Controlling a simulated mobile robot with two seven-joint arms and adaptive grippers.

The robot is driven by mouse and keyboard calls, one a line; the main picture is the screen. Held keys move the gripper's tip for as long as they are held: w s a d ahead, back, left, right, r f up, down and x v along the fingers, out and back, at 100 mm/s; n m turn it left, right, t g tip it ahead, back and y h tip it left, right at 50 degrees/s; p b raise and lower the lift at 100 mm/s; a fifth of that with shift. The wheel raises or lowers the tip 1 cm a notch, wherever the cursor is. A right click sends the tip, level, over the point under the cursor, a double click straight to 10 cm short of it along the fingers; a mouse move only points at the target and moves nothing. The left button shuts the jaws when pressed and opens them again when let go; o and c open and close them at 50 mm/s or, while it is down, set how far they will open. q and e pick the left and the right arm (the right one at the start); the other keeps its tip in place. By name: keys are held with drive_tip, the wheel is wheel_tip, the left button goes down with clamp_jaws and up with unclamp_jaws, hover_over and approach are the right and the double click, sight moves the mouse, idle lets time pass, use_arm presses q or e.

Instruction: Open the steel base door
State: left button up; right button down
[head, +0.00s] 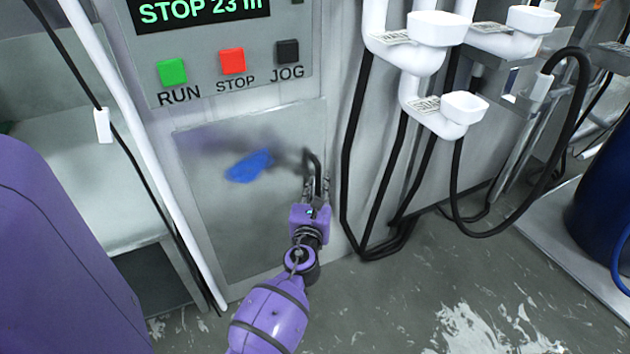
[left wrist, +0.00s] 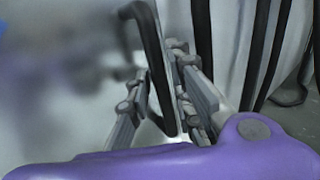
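The steel base door (head: 235,210) is a grey, shiny panel low on the machine, below the buttons, and looks shut. Its black bar handle (head: 317,165) is upright near the door's right edge. My left gripper (head: 317,187) is at the handle, with a finger on each side of it. In the left wrist view the handle (left wrist: 150,60) passes between the fingers (left wrist: 163,95), which stand apart with gaps showing beside the bar. Contact cannot be made out. My right gripper is not in view.
Above the door is a panel with green RUN (head: 172,72), red STOP (head: 232,61) and black JOG (head: 288,52) buttons. White pipes (head: 408,50) and black hoses (head: 350,170) hang close on the right. Bare floor (head: 400,310) lies in front.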

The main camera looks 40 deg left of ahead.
use_arm(q)
drive_tip(key=shift+w+a, duration=0.1)
drive_tip(key=shift+w, duration=0.1)
drive_tip(key=shift+r, duration=0.1)
drive_tip(key=shift+c, duration=0.4)
clamp_jaws()
drive_tip(key=shift+s, duration=0.1)
